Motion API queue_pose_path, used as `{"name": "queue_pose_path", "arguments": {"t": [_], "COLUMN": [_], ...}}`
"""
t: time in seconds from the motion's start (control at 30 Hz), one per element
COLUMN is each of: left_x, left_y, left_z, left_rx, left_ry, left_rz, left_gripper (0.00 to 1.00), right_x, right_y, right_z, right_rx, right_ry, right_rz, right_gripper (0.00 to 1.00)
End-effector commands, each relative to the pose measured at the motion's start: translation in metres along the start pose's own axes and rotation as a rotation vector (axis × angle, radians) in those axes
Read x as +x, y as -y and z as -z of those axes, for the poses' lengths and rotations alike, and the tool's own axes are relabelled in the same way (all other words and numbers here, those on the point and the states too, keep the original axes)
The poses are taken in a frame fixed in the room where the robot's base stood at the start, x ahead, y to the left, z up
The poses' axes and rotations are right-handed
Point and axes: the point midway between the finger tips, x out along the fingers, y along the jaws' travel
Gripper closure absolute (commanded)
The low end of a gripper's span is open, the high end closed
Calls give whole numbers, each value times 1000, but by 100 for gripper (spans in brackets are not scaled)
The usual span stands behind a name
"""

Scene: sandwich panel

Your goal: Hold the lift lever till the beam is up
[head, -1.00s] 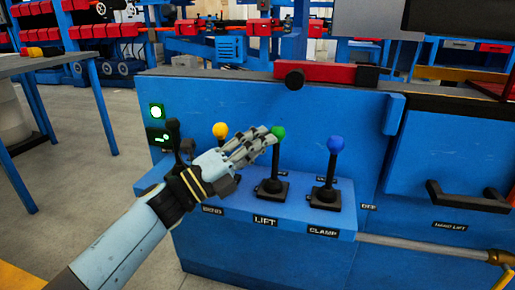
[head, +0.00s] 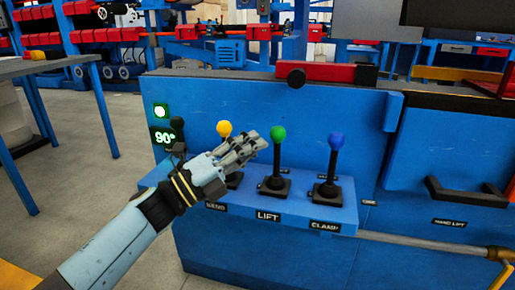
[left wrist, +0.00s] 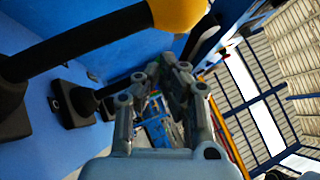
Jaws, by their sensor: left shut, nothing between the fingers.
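The LIFT lever has a green knob (head: 278,133) and stands about upright in the middle of the blue control panel (head: 300,211). My left gripper (head: 252,143) is shut and empty, just left of the green knob, with a small gap between them in the head view. It hides part of the lever with the yellow knob (head: 224,129), labelled BEND. That yellow knob is large and close in the left wrist view (left wrist: 180,12), above my fingers (left wrist: 170,78). Which part is the beam, I cannot tell. My right gripper is not in view.
The CLAMP lever with a blue knob (head: 336,141) stands right of LIFT. A display (head: 164,138) reads 90° under a lit green lamp (head: 161,111). A red bar (head: 330,72) lies on the machine's top edge. A grey table (head: 45,66) stands at the left.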

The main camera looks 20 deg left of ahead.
Motion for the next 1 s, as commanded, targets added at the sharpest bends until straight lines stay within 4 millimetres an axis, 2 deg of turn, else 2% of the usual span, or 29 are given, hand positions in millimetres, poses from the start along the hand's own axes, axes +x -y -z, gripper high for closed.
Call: {"name": "queue_pose_path", "arguments": {"t": [0.03,0.27,0.5,0.7,1.0], "left_x": [-6,-52,-92,-104,-105], "left_y": [-8,-2,-1,-1,-1], "left_z": [-2,-3,-3,-3,-3], "left_rx": [-1,-1,-1,-2,-1], "left_ry": [-2,-3,-3,-1,-1], "left_rz": [-4,-5,-3,-1,-1], "left_gripper": [100,100,100,100,100], "right_x": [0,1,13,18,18], "right_y": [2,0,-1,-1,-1], "right_z": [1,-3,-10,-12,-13], "right_rx": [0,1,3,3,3], "right_ry": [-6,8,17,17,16], "right_rz": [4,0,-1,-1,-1], "right_gripper": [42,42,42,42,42]}}
